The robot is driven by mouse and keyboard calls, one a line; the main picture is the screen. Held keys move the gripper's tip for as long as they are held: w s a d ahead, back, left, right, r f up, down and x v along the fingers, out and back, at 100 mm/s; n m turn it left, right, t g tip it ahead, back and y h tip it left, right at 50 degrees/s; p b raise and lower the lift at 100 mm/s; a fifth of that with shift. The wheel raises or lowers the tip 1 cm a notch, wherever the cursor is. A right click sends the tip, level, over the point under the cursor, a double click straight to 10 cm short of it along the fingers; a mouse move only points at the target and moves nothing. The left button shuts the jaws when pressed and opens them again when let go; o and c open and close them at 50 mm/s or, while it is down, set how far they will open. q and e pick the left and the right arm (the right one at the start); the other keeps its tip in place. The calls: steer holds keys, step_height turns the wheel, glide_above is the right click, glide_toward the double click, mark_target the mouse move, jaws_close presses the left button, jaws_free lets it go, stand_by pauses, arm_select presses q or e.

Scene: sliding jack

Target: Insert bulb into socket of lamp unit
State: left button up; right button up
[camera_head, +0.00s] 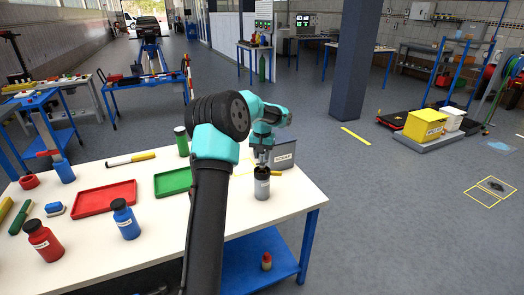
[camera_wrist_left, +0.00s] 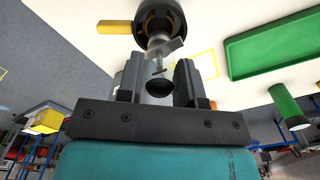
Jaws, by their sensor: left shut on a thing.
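My left gripper (camera_head: 262,160) is just above a grey cylinder with a dark top (camera_head: 262,188), which I take for the lamp unit, upright near the table's right edge. In the left wrist view, the gripper (camera_wrist_left: 158,78) is shut on a small metallic piece with a dark round end (camera_wrist_left: 159,87), which I take for the bulb. The unit's dark round rim (camera_wrist_left: 159,8) is at the top of that view, in line with the fingers. I cannot tell whether the piece touches the socket. My right gripper is not in view.
A grey scrap bin (camera_head: 284,153) stands close behind the cylinder. A green tray (camera_head: 173,182), a green bottle (camera_head: 181,141) and a red tray (camera_head: 103,199) are to the left. Several bottles, including a blue one (camera_head: 125,219), stand at the front left. The table's right edge is near.

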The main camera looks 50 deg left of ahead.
mark_target(262, 162)
arm_select(q)
steer(key=shift+f, duration=0.6)
steer(key=shift+f, duration=1.5)
stand_by(1.2)
steer(key=o, duration=1)
step_height(262, 162, up, 17)
steer(key=shift+r, duration=0.2)
stand_by(0.8)
